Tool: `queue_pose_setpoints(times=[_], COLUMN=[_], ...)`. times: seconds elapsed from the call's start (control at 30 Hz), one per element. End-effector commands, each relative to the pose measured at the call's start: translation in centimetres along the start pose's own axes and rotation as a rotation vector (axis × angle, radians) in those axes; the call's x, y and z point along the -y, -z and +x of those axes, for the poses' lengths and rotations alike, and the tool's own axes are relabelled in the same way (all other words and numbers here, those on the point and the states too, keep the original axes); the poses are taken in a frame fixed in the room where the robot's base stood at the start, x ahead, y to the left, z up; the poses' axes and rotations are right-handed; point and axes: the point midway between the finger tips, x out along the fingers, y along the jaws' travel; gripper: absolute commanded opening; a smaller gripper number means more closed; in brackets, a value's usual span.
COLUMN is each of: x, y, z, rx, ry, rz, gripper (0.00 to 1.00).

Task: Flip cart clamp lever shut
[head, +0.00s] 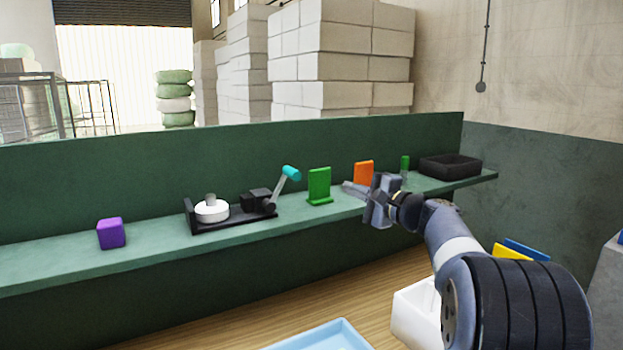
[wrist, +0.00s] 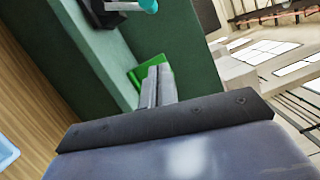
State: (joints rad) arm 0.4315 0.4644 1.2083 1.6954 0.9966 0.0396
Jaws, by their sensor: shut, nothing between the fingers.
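The clamp is a black base (head: 236,216) on the green shelf, with a white round piece (head: 211,211) at its left end. Its lever (head: 279,188) rises from a black block at the right end, tilted up to the right, with a teal tip (head: 291,172). In the wrist view the teal tip (wrist: 147,5) shows at the top edge, cut off. My gripper (head: 354,188) is to the right of the lever, apart from it, pointing left. In the wrist view its fingers (wrist: 157,84) are together with nothing between them.
A green bracket (head: 319,186) stands between the lever and my gripper. An orange bracket (head: 363,172) is behind my gripper. A purple cube (head: 111,233) sits at left. Shelf space left of the cube is clear.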

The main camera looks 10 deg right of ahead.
Motion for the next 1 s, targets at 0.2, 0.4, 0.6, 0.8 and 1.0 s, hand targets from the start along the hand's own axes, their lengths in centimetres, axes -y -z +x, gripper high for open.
queue_pose_setpoints(times=[0.2, 0.4, 0.6, 0.8, 1.0], x=[0.2, 0.3, 0.4, 0.2, 0.0], y=[-0.1, -0.2, -0.1, -2.8, -3.9], z=[1.6, 5.7, 9.9, 10.8, 11.0], rx=[0.002, 0.003, 0.002, 0.001, 0.000], ry=[-0.001, -0.003, -0.002, -0.001, -0.001], rz=[0.000, 0.000, -0.001, 0.000, -0.001], gripper=[0.00, 0.00, 0.00, 0.00, 0.00])
